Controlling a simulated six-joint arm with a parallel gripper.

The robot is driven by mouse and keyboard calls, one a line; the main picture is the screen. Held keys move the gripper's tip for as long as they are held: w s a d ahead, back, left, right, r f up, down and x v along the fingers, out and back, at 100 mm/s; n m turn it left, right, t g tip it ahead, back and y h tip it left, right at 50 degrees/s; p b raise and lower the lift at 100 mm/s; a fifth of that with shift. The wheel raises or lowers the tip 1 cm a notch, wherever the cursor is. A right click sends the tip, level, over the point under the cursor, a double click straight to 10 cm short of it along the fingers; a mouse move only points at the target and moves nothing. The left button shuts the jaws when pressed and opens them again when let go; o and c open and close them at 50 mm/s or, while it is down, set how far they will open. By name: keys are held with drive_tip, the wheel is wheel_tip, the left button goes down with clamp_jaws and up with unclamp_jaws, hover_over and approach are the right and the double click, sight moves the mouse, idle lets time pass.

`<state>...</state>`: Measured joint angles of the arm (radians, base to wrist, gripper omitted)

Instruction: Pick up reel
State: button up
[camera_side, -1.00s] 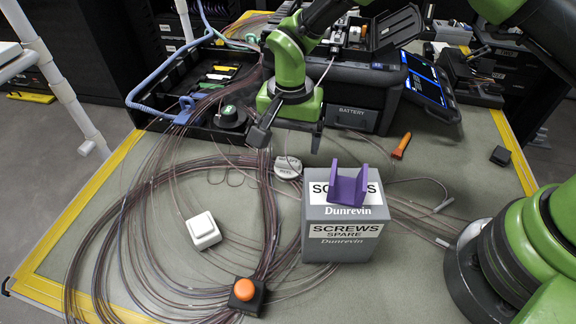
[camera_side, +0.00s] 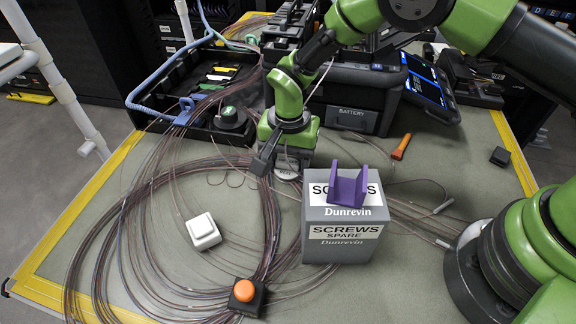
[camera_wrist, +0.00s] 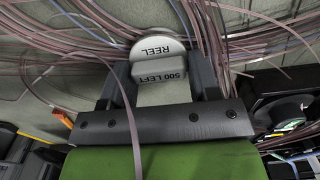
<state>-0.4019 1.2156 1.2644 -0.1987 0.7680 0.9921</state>
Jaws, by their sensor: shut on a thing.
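The reel (camera_wrist: 158,70) is a pale grey-white piece labelled "REEL" and "500 LEFT" in the wrist view. It sits between the two dark fingers of my gripper (camera_wrist: 158,76), which is shut on it. In the side view, my gripper (camera_side: 285,168) points down at the mat behind the screws box. The reel (camera_side: 287,174) shows there only in part, low between the fingers. I cannot tell whether it touches the mat.
A grey screws box (camera_side: 342,238) with a purple bracket (camera_side: 347,188) on top stands in front of my gripper, to the right. A white switch (camera_side: 203,231) and an orange button (camera_side: 244,290) are nearby. Loose fibre loops cover the left of the mat. A black case (camera_side: 352,95) stands behind.

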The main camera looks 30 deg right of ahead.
sight(289, 159)
wheel_tip(289, 159, up, 10)
drive_tip(key=shift+r, duration=0.1)
idle(0.4)
